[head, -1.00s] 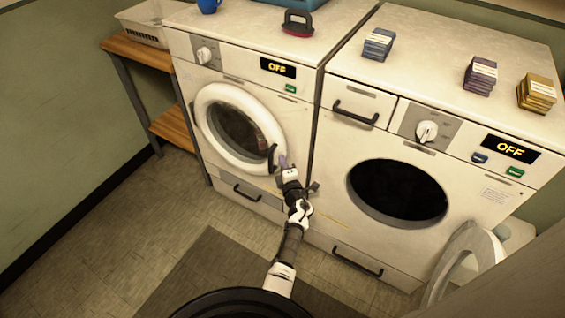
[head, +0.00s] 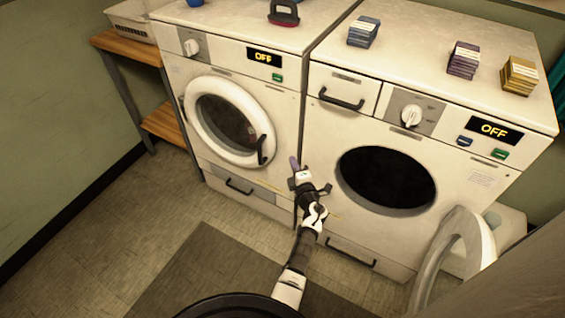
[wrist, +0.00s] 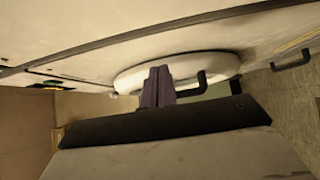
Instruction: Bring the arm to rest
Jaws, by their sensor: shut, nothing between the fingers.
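My gripper (head: 295,163) is shut and empty in the head view, in front of the gap between the two machines, to the right of the left machine's door handle. In the wrist view its purple-grey fingers (wrist: 158,86) are together. Behind them show the white round door (wrist: 125,78) and its dark handle (wrist: 197,84); the fingers seem apart from both. My arm reaches up from the bottom of the head view.
The left machine's door (head: 198,135) is shut. The right machine's round opening (head: 385,178) is dark, its door (head: 462,245) swung open at lower right. Stacked boxes (head: 363,32) stand on top. A wooden shelf (head: 125,45) is at left. Floor (head: 150,240) at left is clear.

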